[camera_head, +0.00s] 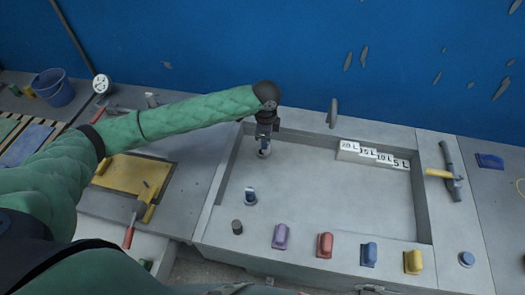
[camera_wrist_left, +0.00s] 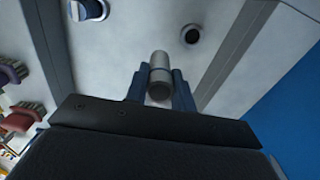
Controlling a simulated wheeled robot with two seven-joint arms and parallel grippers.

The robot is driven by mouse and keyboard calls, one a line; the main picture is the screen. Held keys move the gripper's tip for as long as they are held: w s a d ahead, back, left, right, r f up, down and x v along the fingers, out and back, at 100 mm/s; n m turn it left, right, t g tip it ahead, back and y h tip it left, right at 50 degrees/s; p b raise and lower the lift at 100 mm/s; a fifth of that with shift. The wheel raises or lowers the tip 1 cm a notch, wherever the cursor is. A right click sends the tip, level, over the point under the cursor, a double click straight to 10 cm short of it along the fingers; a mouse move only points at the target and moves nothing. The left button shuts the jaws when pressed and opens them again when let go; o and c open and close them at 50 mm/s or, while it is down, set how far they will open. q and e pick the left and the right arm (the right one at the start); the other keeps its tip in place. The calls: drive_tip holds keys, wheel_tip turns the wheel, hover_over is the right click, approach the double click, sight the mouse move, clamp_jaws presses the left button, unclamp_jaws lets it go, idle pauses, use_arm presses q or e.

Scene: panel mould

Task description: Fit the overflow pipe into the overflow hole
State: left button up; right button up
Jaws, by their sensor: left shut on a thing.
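The overflow pipe (camera_wrist_left: 160,68) is a short grey cylinder. My left gripper (camera_wrist_left: 160,88) is shut on it, with a dark blue finger on each side. In the head view the left gripper (camera_head: 264,140) points down over the back left of the grey basin, and the pipe (camera_head: 264,152) shows below it. I cannot make out the hole in the head view. My right gripper is not in view.
A blue-topped round fitting (camera_head: 250,197) stands on the basin floor nearer me. White stepped litre blocks (camera_head: 372,154) lie by the back wall. Purple (camera_head: 280,237), red (camera_head: 325,245), blue (camera_head: 369,254) and yellow (camera_head: 412,262) handles line the front rim. The floor's middle is clear.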

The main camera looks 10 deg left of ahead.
use_arm(q)
drive_tip(key=w+d+m+p, duration=0.1)
drive_tip(key=d+m+p, duration=0.55)
drive_tip(key=m, duration=0.75)
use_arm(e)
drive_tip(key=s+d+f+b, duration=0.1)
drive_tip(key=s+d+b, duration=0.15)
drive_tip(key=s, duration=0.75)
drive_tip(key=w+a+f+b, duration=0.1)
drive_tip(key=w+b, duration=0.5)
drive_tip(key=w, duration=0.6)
use_arm(q)
drive_tip(key=w+a+f+b, duration=0.1)
drive_tip(key=w+a+f, duration=0.1)
drive_tip(key=a+f, duration=0.1)
drive_tip(key=w+a+f+b, duration=0.2)
drive_tip(key=a+f, duration=0.1)
drive_tip(key=f, duration=0.1)
drive_tip(key=w+a+f+b, duration=0.1)
drive_tip(key=a+f, duration=0.2)
drive_tip(key=shift+w+f+b, duration=0.4)
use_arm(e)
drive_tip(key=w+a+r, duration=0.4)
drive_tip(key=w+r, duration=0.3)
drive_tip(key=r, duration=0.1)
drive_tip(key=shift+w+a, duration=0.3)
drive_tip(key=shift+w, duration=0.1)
